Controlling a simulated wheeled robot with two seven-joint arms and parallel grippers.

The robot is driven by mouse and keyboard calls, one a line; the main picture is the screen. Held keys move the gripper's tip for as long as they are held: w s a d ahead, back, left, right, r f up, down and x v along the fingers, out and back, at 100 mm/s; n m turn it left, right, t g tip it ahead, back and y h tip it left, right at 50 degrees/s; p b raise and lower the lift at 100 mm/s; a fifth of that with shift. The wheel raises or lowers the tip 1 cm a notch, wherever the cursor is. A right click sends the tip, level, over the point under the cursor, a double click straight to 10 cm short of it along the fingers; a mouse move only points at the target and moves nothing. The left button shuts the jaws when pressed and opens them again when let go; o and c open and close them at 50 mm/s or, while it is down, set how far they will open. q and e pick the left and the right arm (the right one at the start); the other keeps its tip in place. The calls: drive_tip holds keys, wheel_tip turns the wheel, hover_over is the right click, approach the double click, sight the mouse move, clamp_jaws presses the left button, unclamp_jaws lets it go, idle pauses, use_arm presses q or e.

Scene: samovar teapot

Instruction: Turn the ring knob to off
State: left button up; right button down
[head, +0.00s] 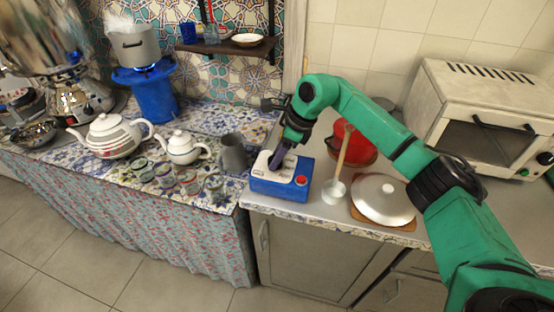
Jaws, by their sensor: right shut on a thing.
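A blue box with a white top (261,185) stands at the left front corner of the grey counter. A red button (301,181) shows on its right side. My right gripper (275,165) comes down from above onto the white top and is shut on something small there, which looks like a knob. The fingers hide most of it, so its shape and the way it points cannot be seen. My left gripper is not in view.
Two white teapots (112,136) and several small glasses stand on the patterned cloth to the left, near a grey pitcher (233,153).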

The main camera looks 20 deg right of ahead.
drive_tip(key=n, duration=0.1)
drive_tip(key=n+g, duration=0.1)
drive_tip(key=n, duration=0.1)
drive_tip(key=shift+w+r+n+y, duration=0.1)
drive_tip(key=shift+w+n+y, duration=0.05)
drive_tip(key=shift+n+y, duration=0.15)
drive_tip(key=n+g, duration=0.1)
drive_tip(key=n, duration=0.3)
drive_tip(key=shift+w+g, duration=0.1)
drive_tip(key=shift+g, duration=0.3)
drive_tip(key=shift+n, duration=0.3)
drive_tip(key=shift+c, duration=1.5)
unclamp_jaws()
drive_tip(key=shift+b, duration=0.3)
drive_tip(key=shift+d, duration=0.1)
